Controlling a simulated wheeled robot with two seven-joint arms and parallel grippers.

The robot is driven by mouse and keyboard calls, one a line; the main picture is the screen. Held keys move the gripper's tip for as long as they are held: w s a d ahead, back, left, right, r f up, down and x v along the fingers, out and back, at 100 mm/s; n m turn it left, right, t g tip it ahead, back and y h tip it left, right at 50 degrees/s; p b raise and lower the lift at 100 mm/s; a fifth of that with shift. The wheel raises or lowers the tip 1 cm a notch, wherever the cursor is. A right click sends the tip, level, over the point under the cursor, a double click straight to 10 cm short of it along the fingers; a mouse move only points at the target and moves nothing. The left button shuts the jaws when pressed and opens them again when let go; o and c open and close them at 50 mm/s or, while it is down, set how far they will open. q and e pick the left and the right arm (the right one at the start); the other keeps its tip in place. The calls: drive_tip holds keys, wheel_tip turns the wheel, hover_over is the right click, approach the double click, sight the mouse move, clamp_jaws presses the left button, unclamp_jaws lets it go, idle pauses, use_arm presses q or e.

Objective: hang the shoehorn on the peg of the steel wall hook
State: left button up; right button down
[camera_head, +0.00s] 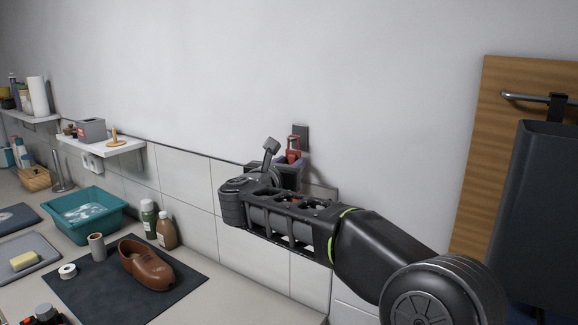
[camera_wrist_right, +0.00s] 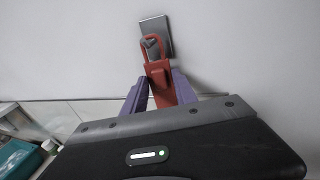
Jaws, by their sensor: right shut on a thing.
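The red shoehorn (camera_wrist_right: 159,78) is gripped between the purple fingers of my right gripper (camera_wrist_right: 160,92), with its looped end up. In the head view its red top (camera_head: 293,146) shows just above my right gripper (camera_head: 288,162). The steel wall hook (camera_head: 301,132) is a dark plate on the wall right behind it. In the right wrist view the hook's plate (camera_wrist_right: 157,27) is behind the loop, and the grey peg shows within the loop's outline. I cannot tell whether the loop is around the peg or only in front of it. The shoehorn's lower part is hidden. My left gripper is out of view.
A tiled ledge runs along the wall below the hook. A brown shoe (camera_head: 146,265) lies on a dark mat (camera_head: 110,300), near bottles (camera_head: 165,229) and a teal basin (camera_head: 83,218). A wooden board (camera_head: 480,150) with a rail is at right. The wall around the hook is clear.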

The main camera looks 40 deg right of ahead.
idle(0.3)
drive_tip(key=c, duration=0.9)
unclamp_jaws()
drive_tip(key=shift+s+a+b, duration=0.2)
drive_tip(key=shift+a+b, duration=0.1)
drive_tip(key=shift+a, duration=0.1)
drive_tip(key=b+v, duration=0.2)
drive_tip(key=v, duration=0.5)
drive_tip(key=shift+b, duration=0.3)
